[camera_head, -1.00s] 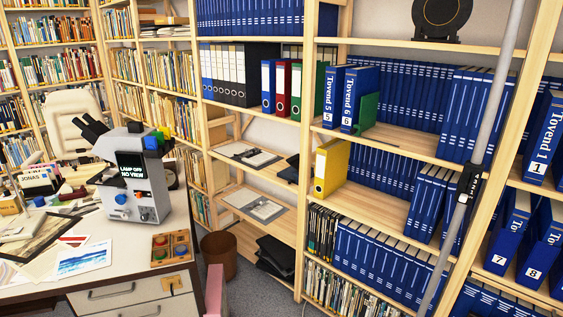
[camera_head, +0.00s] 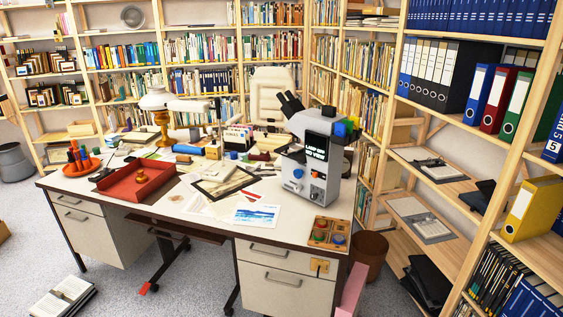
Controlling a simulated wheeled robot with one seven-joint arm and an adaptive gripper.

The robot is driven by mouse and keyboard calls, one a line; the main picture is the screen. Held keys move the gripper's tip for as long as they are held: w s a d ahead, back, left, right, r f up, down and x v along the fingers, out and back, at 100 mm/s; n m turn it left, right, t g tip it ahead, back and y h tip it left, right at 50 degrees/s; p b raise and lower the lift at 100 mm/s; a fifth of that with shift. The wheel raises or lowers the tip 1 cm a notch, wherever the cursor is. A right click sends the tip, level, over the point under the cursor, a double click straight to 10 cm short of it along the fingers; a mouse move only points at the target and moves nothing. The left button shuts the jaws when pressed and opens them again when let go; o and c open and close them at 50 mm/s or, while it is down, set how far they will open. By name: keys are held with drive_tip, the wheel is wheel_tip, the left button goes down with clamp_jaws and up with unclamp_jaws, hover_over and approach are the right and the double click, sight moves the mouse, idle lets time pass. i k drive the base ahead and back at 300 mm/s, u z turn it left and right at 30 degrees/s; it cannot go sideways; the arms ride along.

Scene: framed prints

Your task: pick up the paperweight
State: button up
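I cannot pick out the paperweight with certainty. A white desk (camera_head: 215,225) with drawers fills the middle of the view. A red tray (camera_head: 120,190) sits on its left part with a small orange-brown object (camera_head: 141,177) inside, too small to identify. Papers, small boxes and other small items crowd the desk top. A wooden tray with several coloured round pieces (camera_head: 329,232) lies at the front right corner. My gripper is not in view.
A grey microscope (camera_head: 310,165) stands on the desk's right side, with a brass lamp (camera_head: 160,115) at the back. Shelves with binders (camera_head: 435,75) rise at right. A brown bin (camera_head: 370,255) stands beside the desk. A book (camera_head: 62,297) lies on the floor.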

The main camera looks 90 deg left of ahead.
sight(142, 178)
drive_tip(key=u, duration=4)
drive_tip(key=i, duration=1.1)
drive_tip(key=u, duration=0.9)
drive_tip(key=i, duration=0.65)
drive_tip(key=z, duration=0.2)
